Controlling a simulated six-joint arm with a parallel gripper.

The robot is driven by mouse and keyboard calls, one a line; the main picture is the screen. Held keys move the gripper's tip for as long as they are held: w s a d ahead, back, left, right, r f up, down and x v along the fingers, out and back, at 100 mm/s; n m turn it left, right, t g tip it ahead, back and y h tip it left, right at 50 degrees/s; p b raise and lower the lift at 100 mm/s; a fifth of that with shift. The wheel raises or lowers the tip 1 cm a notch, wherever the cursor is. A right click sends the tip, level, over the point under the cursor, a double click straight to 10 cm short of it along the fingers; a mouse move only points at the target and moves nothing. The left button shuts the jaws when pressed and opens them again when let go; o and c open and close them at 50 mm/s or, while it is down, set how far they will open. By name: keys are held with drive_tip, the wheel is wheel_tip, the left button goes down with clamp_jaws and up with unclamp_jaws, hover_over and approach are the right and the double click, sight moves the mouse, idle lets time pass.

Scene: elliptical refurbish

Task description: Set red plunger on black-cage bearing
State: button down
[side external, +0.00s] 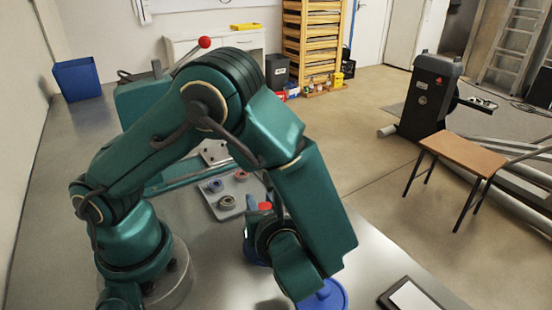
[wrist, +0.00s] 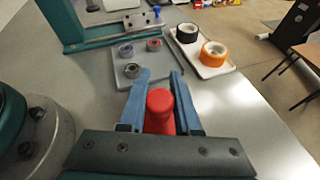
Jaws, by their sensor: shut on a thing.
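My gripper (wrist: 160,88) is shut on the red plunger (wrist: 160,108), whose rounded red top shows between the blue fingers in the wrist view. In the side external view the plunger's red top (side external: 265,206) shows beside my wrist. A grey tray (wrist: 145,80) lies ahead of the fingers with three bearings on it. The nearest has a dark ring and looks like the black-cage bearing (wrist: 132,70); it also shows in the side external view (side external: 227,202). The plunger is held apart from it. The plunger's lower end is hidden.
A bluish bearing (wrist: 125,50) and a reddish bearing (wrist: 153,44) share the grey tray. To its right, a white tray (wrist: 212,70) holds a black roll (wrist: 187,32) and an orange roll (wrist: 214,53). A green frame (wrist: 110,32) stands behind. A tablet (side external: 410,297) lies at the table's front right.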

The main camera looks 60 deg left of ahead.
drive_tip(key=shift+f, duration=0.15)
drive_tip(key=c, duration=0.9)
unclamp_jaws()
drive_tip(key=v, duration=1.1)
drive_tip(key=shift+a, duration=0.1)
